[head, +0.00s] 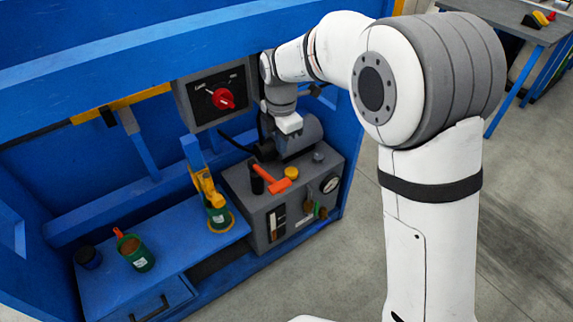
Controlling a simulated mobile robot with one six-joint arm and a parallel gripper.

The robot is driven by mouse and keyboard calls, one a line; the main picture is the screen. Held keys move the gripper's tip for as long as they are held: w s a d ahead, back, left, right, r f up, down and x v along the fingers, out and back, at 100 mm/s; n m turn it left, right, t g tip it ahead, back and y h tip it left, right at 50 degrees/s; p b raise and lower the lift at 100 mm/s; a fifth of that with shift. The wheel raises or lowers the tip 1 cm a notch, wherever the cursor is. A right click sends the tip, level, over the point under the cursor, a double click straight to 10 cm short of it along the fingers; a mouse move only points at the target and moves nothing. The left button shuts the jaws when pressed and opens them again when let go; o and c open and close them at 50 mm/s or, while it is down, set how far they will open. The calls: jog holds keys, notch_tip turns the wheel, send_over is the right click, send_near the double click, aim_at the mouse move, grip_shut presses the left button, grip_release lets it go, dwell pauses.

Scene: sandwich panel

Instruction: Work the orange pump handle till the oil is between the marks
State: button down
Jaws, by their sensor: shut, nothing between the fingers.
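The orange pump handle (273,185) sits on top of the grey oil unit (240,205), beside a black upright cylinder. A narrow sight glass (279,216) is on the unit's front; its oil level and marks are too small to read. My gripper (289,124) is above the back of the unit, by the grey motor (299,139). It is behind and above the orange handle and apart from it. It is shut and empty; its fingertips are hard to make out.
A yellow cap (291,173) and a round gauge (332,183) are on the unit. A control box with a red knob (223,98) hangs left of my gripper. A yellow tool (207,188) and a green can (136,253) stand on the blue bench (190,243).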

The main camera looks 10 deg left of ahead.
aim_at(280, 186)
jog(key=shift+w+a+f+n, duration=0.2)
jog(key=shift+a+n, duration=0.1)
jog(key=shift+a, duration=0.1)
notch_tip(280, 186, down, 14)
jog(key=b, duration=0.3)
dwell(0.4)
